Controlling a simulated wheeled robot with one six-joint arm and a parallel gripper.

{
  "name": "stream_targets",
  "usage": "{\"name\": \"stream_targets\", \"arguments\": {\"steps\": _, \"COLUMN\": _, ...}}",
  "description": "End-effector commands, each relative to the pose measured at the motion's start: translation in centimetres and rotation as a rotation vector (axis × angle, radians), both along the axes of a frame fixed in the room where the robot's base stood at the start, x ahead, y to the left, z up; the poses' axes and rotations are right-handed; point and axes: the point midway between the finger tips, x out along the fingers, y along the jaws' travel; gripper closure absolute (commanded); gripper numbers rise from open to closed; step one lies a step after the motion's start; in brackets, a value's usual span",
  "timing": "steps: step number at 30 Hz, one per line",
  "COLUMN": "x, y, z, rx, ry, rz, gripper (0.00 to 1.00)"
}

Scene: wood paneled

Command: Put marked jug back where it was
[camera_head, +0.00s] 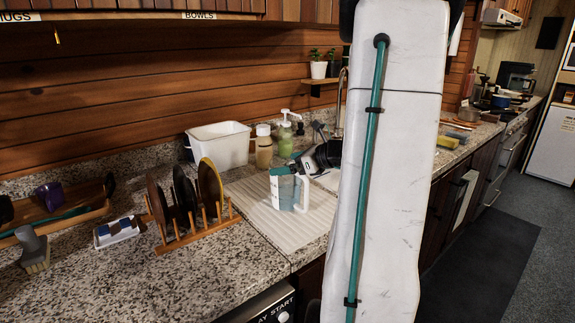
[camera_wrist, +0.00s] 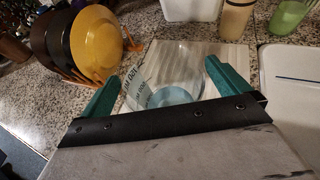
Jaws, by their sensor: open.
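The marked jug (camera_head: 287,193) is clear, with printed measure marks and a pale handle on its right. It stands upright on the ribbed light mat (camera_head: 255,212) on the counter. In the wrist view the jug (camera_wrist: 168,88) shows between the two teal fingers, with a bluish base. My gripper (camera_head: 284,171) is open at the jug's upper part, with one finger to each side of it in the wrist view (camera_wrist: 163,72). I cannot tell whether a finger touches the jug. Its near side is partly hidden by my gripper in the wrist view.
A wooden rack (camera_head: 196,232) with several plates stands left of the mat. Behind are a white tub (camera_head: 220,146), a tan bottle (camera_head: 264,150) and a green soap bottle (camera_head: 286,140). A small tray (camera_head: 118,231) lies further left. Bare counter shows at front left.

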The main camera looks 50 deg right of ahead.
Motion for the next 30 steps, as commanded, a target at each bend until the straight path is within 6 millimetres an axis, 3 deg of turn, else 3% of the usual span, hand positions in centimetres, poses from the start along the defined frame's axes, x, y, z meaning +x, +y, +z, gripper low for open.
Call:
{"name": "stream_targets", "arguments": {"steps": 12, "x": -7.9, "y": -1.4, "z": 3.3, "rx": -0.002, "ry": 0.0, "rz": -0.006, "gripper": 0.0}}
{"name": "stream_targets", "arguments": {"steps": 20, "x": -9.9, "y": -1.2, "z": 4.3, "rx": -0.009, "ry": 0.004, "rz": 0.016, "gripper": 0.0}}
{"name": "stream_targets", "arguments": {"steps": 23, "x": -8.7, "y": 1.4, "z": 4.6, "rx": -0.066, "ry": 0.028, "rz": 0.114, "gripper": 0.0}}
{"name": "stream_targets", "arguments": {"steps": 25, "x": -7.3, "y": 4.9, "z": 4.9, "rx": -0.145, "ry": 0.056, "rz": 0.244, "gripper": 0.0}}
{"name": "stream_targets", "arguments": {"steps": 30, "x": -5.7, "y": 16.2, "z": 5.1, "rx": -0.433, "ry": 0.118, "rz": 0.7, "gripper": 0.0}}
